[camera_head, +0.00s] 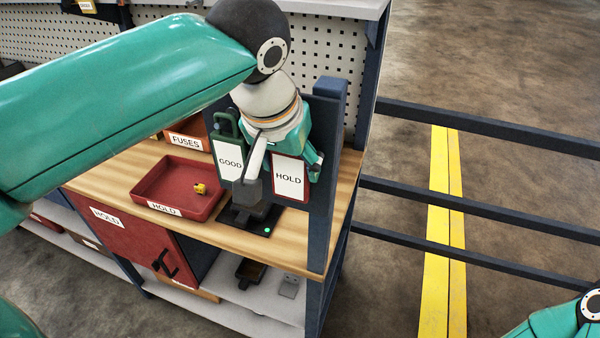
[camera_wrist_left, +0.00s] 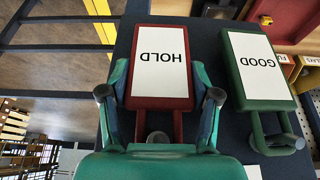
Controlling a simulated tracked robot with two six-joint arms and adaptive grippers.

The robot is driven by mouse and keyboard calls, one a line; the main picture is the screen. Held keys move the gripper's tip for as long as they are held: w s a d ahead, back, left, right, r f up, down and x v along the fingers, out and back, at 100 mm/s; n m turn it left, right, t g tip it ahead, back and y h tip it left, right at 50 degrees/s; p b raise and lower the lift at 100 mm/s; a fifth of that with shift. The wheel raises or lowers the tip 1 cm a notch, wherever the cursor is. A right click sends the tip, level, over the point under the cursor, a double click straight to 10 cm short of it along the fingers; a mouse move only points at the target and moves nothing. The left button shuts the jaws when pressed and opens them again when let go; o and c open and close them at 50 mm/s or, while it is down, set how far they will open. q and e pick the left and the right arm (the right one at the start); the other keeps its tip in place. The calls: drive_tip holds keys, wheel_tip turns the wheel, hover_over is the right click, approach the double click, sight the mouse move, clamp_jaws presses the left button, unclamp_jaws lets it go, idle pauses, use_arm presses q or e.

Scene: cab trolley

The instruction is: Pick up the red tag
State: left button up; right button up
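The red tag (camera_head: 290,178), with a white HOLD label, is upright against a dark panel at the right end of the workbench. It also shows upside down in the left wrist view (camera_wrist_left: 160,62). My left gripper (camera_head: 292,150) is at the tag's upper part. In the left wrist view my left gripper (camera_wrist_left: 160,95) has its fingers apart, one on each side of the tag; I cannot tell whether they touch it. A green GOOD tag (camera_head: 230,162) is beside the red one. My right gripper is out of view.
A red HOLD tray (camera_head: 160,185) holding a small yellow part (camera_head: 200,188) is on the wooden bench (camera_head: 110,180). A FUSES bin (camera_head: 188,138) is behind it. A dark fixture with a green light (camera_head: 267,230) is below the tags. Dark rails (camera_head: 480,208) extend right.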

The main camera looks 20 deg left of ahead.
use_arm(q)
drive_tip(key=c, duration=0.4)
drive_tip(key=shift+r, duration=0.15)
drive_tip(key=shift+r, duration=0.5)
drive_tip(key=s+b, duration=0.5)
drive_tip(key=s, duration=1.3)
drive_tip(key=shift+a, duration=0.3)
